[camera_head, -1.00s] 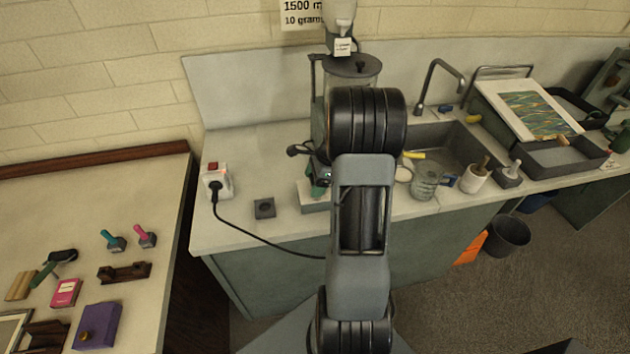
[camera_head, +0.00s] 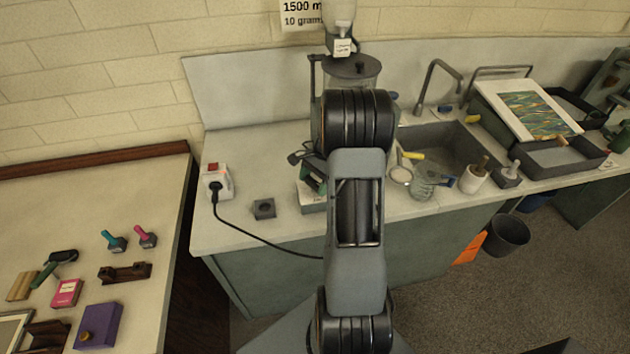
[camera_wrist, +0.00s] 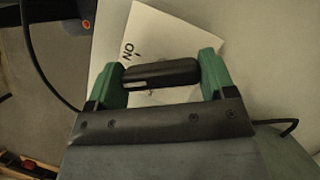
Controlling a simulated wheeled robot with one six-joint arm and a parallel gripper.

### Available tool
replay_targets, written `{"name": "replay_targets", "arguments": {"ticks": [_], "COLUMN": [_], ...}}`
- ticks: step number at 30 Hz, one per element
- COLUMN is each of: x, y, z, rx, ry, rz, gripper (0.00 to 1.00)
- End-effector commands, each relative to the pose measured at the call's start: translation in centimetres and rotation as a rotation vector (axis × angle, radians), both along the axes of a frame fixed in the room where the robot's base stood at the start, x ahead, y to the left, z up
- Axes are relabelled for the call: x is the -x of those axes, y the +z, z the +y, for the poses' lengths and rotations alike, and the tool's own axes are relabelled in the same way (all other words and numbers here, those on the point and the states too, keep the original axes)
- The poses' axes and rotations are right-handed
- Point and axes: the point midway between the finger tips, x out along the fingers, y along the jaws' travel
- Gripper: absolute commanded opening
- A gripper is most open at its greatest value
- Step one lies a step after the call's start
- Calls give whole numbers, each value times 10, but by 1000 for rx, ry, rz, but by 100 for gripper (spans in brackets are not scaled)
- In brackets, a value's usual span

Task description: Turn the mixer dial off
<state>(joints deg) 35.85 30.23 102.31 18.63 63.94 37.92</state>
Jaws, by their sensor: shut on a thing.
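The mixer (camera_head: 361,68) stands against the back splash of the counter, its middle hidden behind my arm. In the wrist view, the black mixer dial (camera_wrist: 170,73) lies between the two green fingers of my gripper (camera_wrist: 160,80), which is shut on it. My gripper also shows in the head view (camera_head: 314,177), small and partly hidden at the mixer's front. Beside the dial is a white panel (camera_wrist: 165,32) with the lettering "ON" seen turned around.
A white socket box (camera_head: 217,182) with a red switch and plugged cable is left of the mixer. A small grey block (camera_head: 264,208) lies between them. Right of my arm are a glass jug (camera_head: 421,186), a white pot (camera_head: 473,178) and the sink (camera_head: 447,150).

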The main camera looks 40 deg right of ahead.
Motion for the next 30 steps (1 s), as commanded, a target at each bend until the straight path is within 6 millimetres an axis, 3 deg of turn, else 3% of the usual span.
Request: {"name": "replay_targets", "arguments": {"ticks": [18, 30], "x": [1, 1], "y": [-1, -1], "z": [1, 1], "rx": [-4, -5], "ry": [584, 884], "rz": [5, 6], "gripper": [53, 53]}}
